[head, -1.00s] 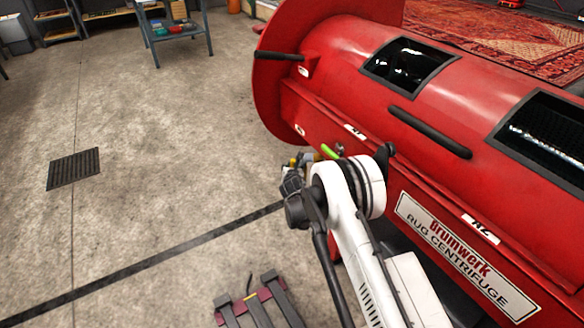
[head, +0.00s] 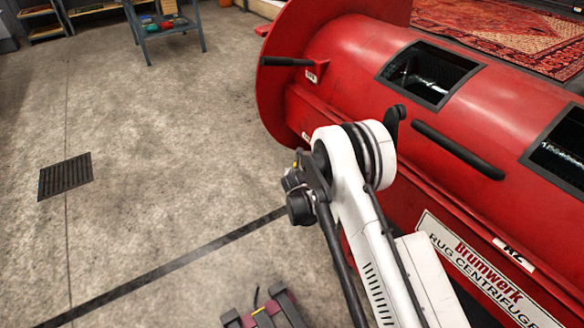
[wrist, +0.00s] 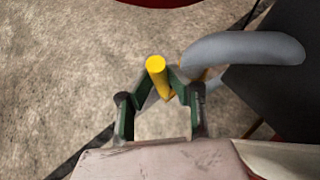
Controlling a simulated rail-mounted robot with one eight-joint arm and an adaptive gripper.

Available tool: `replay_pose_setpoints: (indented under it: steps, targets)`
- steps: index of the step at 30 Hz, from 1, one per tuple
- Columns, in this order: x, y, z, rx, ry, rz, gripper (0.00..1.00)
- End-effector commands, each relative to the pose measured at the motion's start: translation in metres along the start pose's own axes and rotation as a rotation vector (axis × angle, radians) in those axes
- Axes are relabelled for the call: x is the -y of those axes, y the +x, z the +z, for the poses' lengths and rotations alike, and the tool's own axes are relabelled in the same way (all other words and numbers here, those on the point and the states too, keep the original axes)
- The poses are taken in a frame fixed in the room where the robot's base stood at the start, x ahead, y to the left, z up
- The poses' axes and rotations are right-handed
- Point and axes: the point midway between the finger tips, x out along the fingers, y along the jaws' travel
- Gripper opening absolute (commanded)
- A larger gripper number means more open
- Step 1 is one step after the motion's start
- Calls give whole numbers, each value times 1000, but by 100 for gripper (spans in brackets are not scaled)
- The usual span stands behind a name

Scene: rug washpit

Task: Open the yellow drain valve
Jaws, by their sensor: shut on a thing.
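The yellow drain valve shows in the wrist view as a yellow handle (wrist: 158,78) with a round end. My gripper (wrist: 164,92) is shut on this handle, with a green-padded finger on each side of it. The handle's round end sticks out beyond the fingertips. The rest of the valve is hidden or unclear. In the head view, my white arm covers the gripper and the valve.
The red rug centrifuge (head: 350,60) fills the right side, close to my arm. A grey curved pipe (wrist: 245,48) lies right of the gripper. A floor grate (head: 65,176) is at the left. A small table (head: 165,26) stands at the back. The floor between is clear.

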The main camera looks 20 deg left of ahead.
Motion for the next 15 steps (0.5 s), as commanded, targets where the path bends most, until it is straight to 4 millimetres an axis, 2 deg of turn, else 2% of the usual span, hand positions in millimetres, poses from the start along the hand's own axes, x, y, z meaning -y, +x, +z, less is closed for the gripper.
replay_pose_setpoints:
  steps: [8,9,15]
  targets:
    - [-1,1,2,3,0,2,0]
    - [-1,1,2,3,-1,2,21]
    - [-1,0,1,2,0,2,24]
